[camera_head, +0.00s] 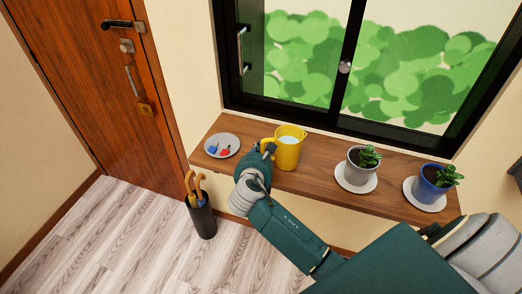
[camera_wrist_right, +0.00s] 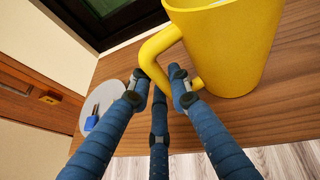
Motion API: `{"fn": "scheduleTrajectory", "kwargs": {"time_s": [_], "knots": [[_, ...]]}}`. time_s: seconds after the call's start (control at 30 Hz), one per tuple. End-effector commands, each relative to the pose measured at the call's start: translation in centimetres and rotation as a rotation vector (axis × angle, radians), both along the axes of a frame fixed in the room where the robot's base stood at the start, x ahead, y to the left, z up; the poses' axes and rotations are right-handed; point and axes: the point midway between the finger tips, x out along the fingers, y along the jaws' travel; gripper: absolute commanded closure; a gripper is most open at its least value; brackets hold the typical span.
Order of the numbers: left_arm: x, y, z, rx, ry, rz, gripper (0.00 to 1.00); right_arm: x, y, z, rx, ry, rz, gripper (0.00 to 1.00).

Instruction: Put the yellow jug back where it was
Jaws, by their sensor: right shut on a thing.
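The yellow jug (camera_head: 289,152) is upright at the wooden window shelf, between the plate on the left and the grey plant pot. Its inside looks pale. In the right wrist view the jug (camera_wrist_right: 235,50) fills the top right, its handle towards my fingers. My right gripper (camera_head: 266,150) is at the jug's left side, shut on the handle. In the right wrist view the fingers of the right gripper (camera_wrist_right: 165,80) close around the handle's lower part. The jug's base looks on or just above the wood; I cannot tell which. My left gripper is not in view.
On the shelf (camera_head: 315,178), a plate (camera_head: 210,147) with a blue and a red item is at left. A grey potted plant (camera_head: 355,166) and a blue potted plant (camera_head: 428,183) stand at right on saucers. An umbrella stand (camera_head: 203,217) is below. The window (camera_head: 344,67) is behind.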

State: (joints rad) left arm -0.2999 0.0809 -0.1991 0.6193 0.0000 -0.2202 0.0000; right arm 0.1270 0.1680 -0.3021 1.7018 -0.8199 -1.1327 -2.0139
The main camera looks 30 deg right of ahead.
Motion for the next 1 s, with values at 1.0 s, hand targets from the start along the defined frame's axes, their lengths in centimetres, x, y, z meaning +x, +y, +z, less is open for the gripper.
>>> {"fn": "scheduleTrajectory", "kwargs": {"time_s": [1.0], "knots": [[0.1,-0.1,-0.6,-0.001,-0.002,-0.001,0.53,-3.0,2.5,1.5,0.002,-0.002,0.003,0.63]]}}
